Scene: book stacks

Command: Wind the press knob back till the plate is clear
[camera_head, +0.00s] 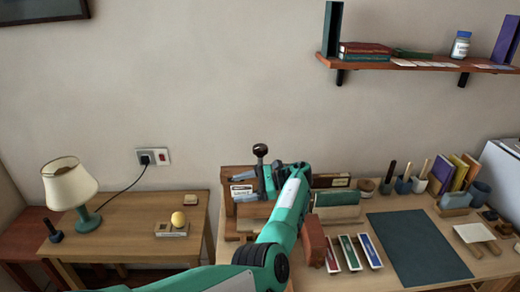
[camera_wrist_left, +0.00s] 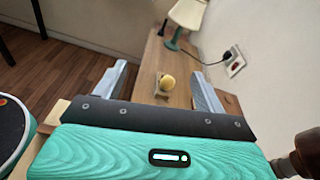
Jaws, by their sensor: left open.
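The press knob is a dark ball (camera_head: 260,150) on a short upright post, at the left end of the work table. The wooden press parts (camera_head: 255,210) below it are largely hidden by my left arm, and I cannot make out the plate. My left gripper (camera_head: 236,186) is open and empty, pointing left, just below and beside the knob. In the wrist view its two grey fingers (camera_wrist_left: 160,78) are spread with nothing between them. A dark brown rounded part (camera_wrist_left: 308,152), perhaps the knob, shows at the lower right there, outside the fingers.
A side table to the left holds a lamp (camera_head: 70,190) and a yellow ball (camera_head: 178,219) on a small stand. A dark mat (camera_head: 418,248), coloured boxes (camera_head: 348,252) and pots (camera_head: 403,185) fill the work table. A shelf (camera_head: 410,63) hangs above.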

